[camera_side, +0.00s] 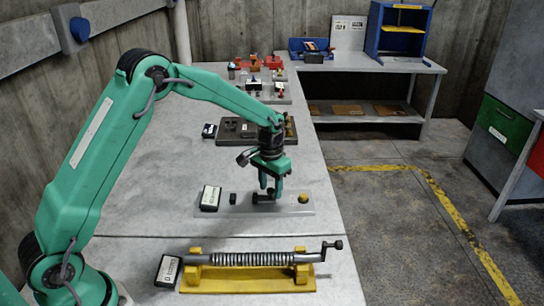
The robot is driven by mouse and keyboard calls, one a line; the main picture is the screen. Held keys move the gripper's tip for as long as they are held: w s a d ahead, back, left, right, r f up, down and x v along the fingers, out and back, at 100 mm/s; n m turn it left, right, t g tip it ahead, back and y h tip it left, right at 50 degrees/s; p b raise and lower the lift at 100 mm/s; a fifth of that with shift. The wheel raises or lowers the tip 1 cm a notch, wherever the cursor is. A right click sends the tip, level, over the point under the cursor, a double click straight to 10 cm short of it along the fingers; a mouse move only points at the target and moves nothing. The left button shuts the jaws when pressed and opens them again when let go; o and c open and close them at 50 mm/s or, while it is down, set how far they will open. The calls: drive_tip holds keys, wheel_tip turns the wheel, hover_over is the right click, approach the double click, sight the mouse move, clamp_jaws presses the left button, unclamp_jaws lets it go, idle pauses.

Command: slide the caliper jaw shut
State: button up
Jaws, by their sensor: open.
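My green gripper (271,188) points down over a pale grey plate (290,209) on the table, with its two fingers apart. A dark sliding piece (259,198), apparently the caliper jaw, sits low on the plate at the fingers. The fingers partly cover it, and I cannot tell whether they touch it. A small black block (233,198) stands to its left with a gap between them. A yellow round piece (303,198) sits at the plate's right end, to the right of the fingers.
A label block (210,198) stands at the plate's left end. In front, a threaded rod with a crank (252,259) rests on a yellow stand (235,284). Behind is a dark box (239,131) with small parts. The table's right edge is close to the plate.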

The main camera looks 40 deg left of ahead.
sight(252, 201)
clamp_jaws()
drive_tip(key=shift+s+a+r, duration=0.1)
drive_tip(key=shift+s+a, duration=1.7)
drive_tip(key=shift+a, duration=0.05)
unclamp_jaws()
drive_tip(key=shift+r, duration=0.1)
wheel_tip(252, 201, up, 8)
drive_tip(key=shift+f, duration=0.2)
